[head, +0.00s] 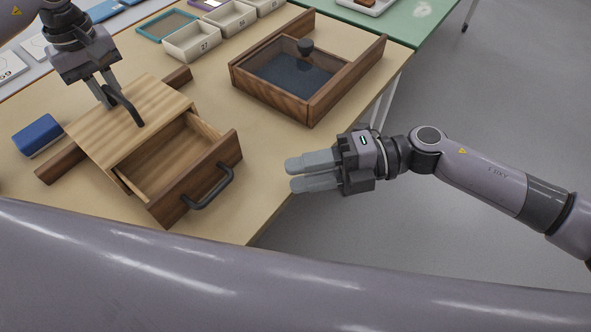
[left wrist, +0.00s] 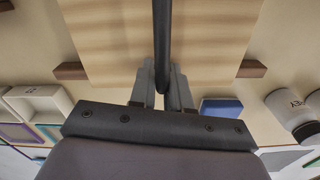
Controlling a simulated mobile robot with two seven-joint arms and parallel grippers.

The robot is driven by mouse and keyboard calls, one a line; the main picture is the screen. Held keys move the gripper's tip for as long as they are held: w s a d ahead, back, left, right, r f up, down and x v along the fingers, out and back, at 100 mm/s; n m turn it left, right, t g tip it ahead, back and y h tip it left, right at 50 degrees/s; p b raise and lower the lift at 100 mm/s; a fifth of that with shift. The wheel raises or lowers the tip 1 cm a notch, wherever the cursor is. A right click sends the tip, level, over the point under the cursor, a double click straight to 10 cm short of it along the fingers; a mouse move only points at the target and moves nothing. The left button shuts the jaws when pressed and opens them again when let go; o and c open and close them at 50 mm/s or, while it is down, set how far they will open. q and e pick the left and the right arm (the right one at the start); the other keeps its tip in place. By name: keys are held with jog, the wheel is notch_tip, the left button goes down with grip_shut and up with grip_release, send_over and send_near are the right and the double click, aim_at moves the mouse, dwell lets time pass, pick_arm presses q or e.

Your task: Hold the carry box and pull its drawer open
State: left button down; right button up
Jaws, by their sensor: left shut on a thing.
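The carry box (head: 130,115) stands on the table at left, with a pale striped wooden top. Its drawer (head: 170,160) is pulled well out toward the front right, and its inside looks empty. The drawer has a dark front with a black bar pull (head: 208,188). My left gripper (head: 112,98) is shut on the black carry handle (head: 126,106) on the box top. The left wrist view shows the handle (left wrist: 161,40) between the fingers (left wrist: 162,85). My right gripper (head: 293,175) is right of the drawer pull, apart from it, its fingers slightly spread and empty.
Dark wooden strips (head: 62,163) lie at the box's sides. A blue block (head: 38,134) lies left of it. A dark-lined wooden tray (head: 308,75) with a black knob stands behind right. Small numbered trays (head: 192,42) line the back. The table's front edge is near the drawer.

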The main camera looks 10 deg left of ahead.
pick_arm(q)
jog(key=c, duration=1)
grip_release()
jog(key=shift+r+p, duration=0.4)
jog(key=shift+r, duration=3.2)
